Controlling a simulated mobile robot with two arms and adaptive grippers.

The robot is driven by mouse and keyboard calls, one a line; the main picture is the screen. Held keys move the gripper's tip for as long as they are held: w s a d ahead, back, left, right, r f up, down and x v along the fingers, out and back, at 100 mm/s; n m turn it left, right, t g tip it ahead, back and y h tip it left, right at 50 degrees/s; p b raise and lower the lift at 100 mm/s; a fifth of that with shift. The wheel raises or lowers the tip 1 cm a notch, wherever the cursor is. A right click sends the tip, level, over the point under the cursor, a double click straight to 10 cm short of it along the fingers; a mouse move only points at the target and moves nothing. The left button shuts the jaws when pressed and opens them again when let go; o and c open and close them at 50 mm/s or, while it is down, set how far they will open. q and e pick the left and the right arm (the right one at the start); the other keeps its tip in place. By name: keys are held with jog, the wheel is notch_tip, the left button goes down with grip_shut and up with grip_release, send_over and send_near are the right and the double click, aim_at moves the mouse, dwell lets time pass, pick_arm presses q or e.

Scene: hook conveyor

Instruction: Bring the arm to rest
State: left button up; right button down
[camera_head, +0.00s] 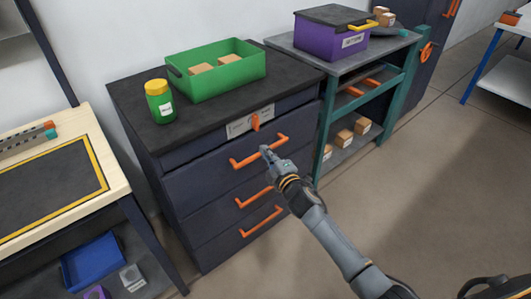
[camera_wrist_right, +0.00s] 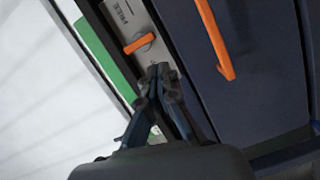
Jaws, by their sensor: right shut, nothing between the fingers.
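My right gripper (camera_head: 266,151) is in front of the dark drawer cabinet (camera_head: 190,195), near its top orange handle (camera_head: 258,152). In the right wrist view the gripper (camera_wrist_right: 158,72) has its fingertips together with nothing between them. An orange latch knob (camera_wrist_right: 139,43) on a grey label plate shows just beyond the fingertips there, and the orange handle (camera_wrist_right: 213,38) is to the right. Whether the fingers touch the cabinet cannot be told. My left gripper is not in view.
On the cabinet top stand a green bin (camera_head: 215,82) with cardboard boxes and a yellow-lidded green jar (camera_head: 160,101). A purple box (camera_head: 330,33) sits on a shelf unit (camera_head: 391,45) to the right. A workbench (camera_head: 107,160) is at the left. Open floor (camera_head: 440,150) lies right.

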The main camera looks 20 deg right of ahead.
jog(key=s+d+f+m+g+h+p, duration=0.1)
jog(key=s+f+m+g, duration=0.15)
jog(key=s+f, duration=0.6)
jog(key=s+d+f+m+g, duration=0.1)
jog(key=s+f+m+g, duration=0.3)
jog(key=f, duration=0.8)
jog(key=s+f+m+g+h+p, duration=0.1)
jog(key=s+f, duration=0.7)
jog(key=f, duration=0.3)
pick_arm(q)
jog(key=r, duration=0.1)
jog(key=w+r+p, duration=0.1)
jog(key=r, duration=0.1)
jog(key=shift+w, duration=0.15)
pick_arm(e)
jog(key=s+f+m+g, duration=0.2)
jog(key=s+f, duration=0.3)
jog(key=s, duration=0.8)
jog(key=s+f+m+g, duration=0.2)
jog(key=s+f, duration=0.3)
jog(key=s, duration=0.8)
jog(key=s+f+m+g, duration=0.3)
jog(key=s+f+g, duration=0.1)
jog(key=s, duration=0.8)
jog(key=shift+s+a+f+g, duration=0.15)
jog(key=shift+s+f+g, duration=0.25)
jog(key=shift+f, duration=0.2)
